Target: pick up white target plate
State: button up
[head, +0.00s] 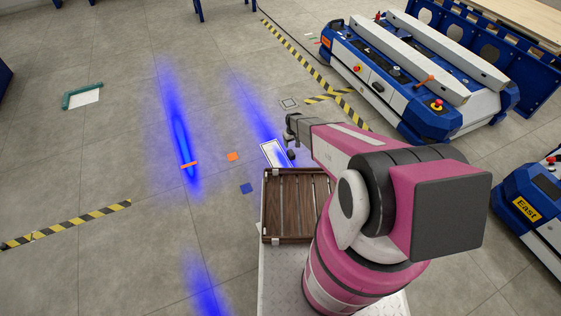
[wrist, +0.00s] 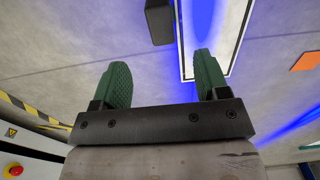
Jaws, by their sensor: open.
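A white plate with a black border (head: 270,147) lies on the floor just beyond the wooden crate, partly tinted by blue light. It also shows in the wrist view (wrist: 228,55), at the top right, running out of the frame. My gripper (head: 291,140) is above the floor at the plate's right side in the head view. In the wrist view, the green fingers of my gripper (wrist: 161,66) are wide apart with nothing between them. The right finger overlaps the plate's near left part in that picture; I see no contact.
A slatted brown crate (head: 266,205) sits in front of my arm. A dark block (wrist: 159,22) is left of the plate. Blue lift carts (head: 420,125) stand at the right. A white sheet with a green corner (head: 86,97) lies far left. The left floor is mostly clear.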

aim_at(291, 152)
jog(key=f, duration=1)
jog(key=shift+w+a+f, duration=0.1)
jog(key=shift+w+f, duration=0.05)
jog(key=shift+w, duration=0.05)
jog(key=shift+c, duration=0.3)
grip_shut()
